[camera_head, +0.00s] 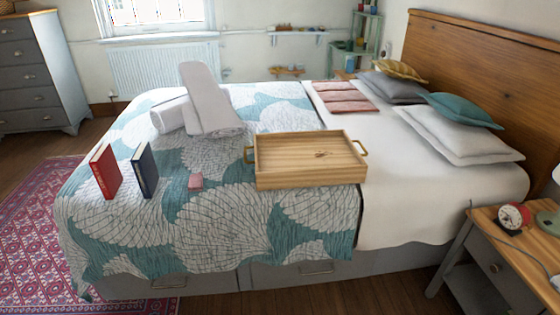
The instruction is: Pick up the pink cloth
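A folded pink cloth (345,98) lies flat on the white bedding near the far side of the bed, with visible bands across it. Neither of my grippers shows in the head view.
A wooden tray (262,180) with two handles sits mid-bed. A red book (104,171) and a dark blue book (145,169) stand upright at left. White rolled towels (208,105) lie behind them. Pillows (460,135) line the headboard. A nightstand (500,262) stands at right.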

